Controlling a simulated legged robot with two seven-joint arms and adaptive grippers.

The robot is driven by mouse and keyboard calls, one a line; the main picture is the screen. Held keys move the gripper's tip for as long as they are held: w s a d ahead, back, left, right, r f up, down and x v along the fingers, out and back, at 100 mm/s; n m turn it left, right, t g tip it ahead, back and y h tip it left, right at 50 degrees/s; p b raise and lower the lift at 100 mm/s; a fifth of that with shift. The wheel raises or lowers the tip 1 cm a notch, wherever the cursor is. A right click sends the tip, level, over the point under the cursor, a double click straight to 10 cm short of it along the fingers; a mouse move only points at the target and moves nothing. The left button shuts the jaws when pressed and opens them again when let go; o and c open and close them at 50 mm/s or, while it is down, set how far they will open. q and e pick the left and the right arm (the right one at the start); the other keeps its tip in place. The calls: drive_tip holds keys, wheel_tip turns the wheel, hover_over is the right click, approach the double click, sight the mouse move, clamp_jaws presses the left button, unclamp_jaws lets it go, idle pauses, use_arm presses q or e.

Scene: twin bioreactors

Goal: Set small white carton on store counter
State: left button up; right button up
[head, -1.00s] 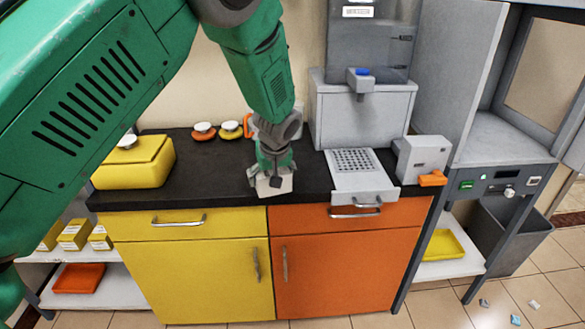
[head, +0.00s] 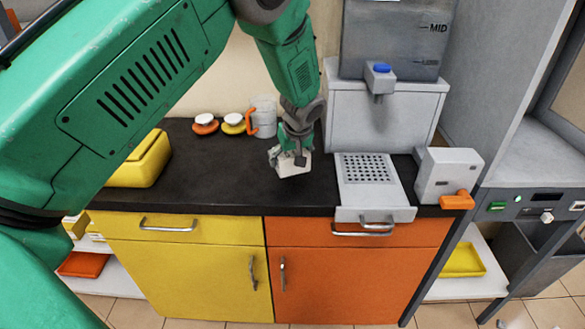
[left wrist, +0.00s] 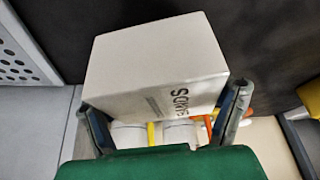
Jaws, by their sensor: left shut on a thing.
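The small white carton (head: 293,164) is held in my left gripper (head: 292,154), over the dark counter (head: 220,180) in the head view. In the left wrist view the carton (left wrist: 155,65) sits between the two fingers (left wrist: 165,125), with dark lettering on one face. I cannot tell for certain whether its underside touches the counter. My right gripper is not in view.
A grey dispenser (head: 385,115) with a perforated tray (head: 375,170) stands right of the carton. A clear jug (head: 264,113) with an orange handle and two lidded pots (head: 205,124) are behind. A yellow bin (head: 142,160) is at left. The counter's front middle is clear.

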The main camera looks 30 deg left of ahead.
sight(291, 154)
use_arm(q)
drive_tip(key=f, duration=0.1)
drive_tip(key=a+f, duration=0.1)
drive_tip(key=f, duration=0.1)
drive_tip(key=shift+s+a+f, duration=0.1)
drive_tip(key=shift+f, duration=0.2)
drive_tip(key=shift+c, duration=0.5)
drive_tip(key=shift+d, duration=0.35)
drive_tip(key=o, duration=1.2)
drive_tip(key=shift+d, duration=0.25)
drive_tip(key=shift+c, duration=0.2)
drive_tip(key=shift+o, duration=1)
drive_tip(key=shift+d, duration=0.15)
drive_tip(key=shift+a+r, duration=0.25)
drive_tip(key=shift+r, duration=0.2)
drive_tip(key=shift+v, duration=5.45)
